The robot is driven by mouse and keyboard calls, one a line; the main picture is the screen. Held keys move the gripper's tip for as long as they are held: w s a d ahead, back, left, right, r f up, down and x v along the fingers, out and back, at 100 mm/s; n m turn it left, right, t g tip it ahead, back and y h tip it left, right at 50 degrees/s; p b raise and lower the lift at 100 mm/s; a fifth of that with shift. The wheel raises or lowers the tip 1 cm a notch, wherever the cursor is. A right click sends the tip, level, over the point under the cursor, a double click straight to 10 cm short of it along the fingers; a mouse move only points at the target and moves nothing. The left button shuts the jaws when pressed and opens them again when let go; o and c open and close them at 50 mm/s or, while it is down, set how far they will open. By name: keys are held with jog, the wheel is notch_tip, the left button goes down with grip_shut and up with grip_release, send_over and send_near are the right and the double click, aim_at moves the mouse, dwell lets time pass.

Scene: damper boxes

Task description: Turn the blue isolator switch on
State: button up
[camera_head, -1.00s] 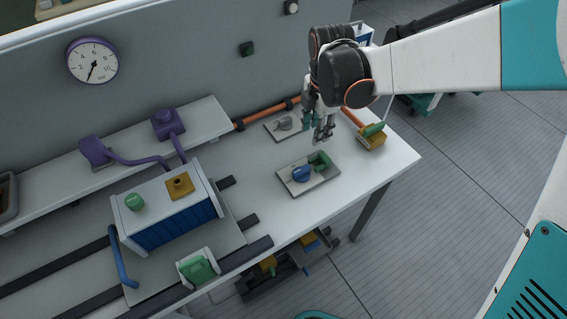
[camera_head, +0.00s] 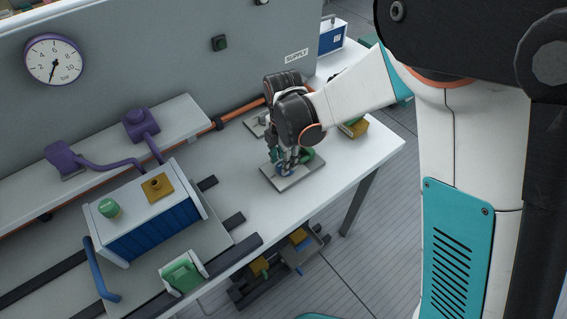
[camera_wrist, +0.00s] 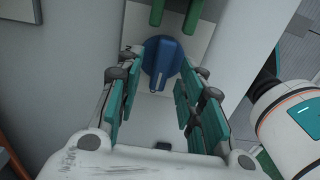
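The blue isolator switch (camera_wrist: 162,62) is a round blue knob with a raised grip bar. It sits on a light plate (camera_head: 291,181) on the table, beside a green part (camera_head: 307,155). In the wrist view the knob lies between the tips of my gripper (camera_wrist: 160,85), whose teal-padded fingers stand apart on either side of it. In the head view my gripper (camera_head: 286,163) is down at the plate and hides most of the knob. I see space between the fingers and the grip bar, so the gripper is open.
A plate (camera_head: 257,124) lies just behind my gripper, partly hidden. A yellow block (camera_head: 354,128) stands to the right near the table edge. A blue box (camera_head: 150,225) with a green knob stands to the left. Clear white table lies in front of the plate.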

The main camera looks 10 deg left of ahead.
jog(key=shift+f, duration=0.55)
grip_shut()
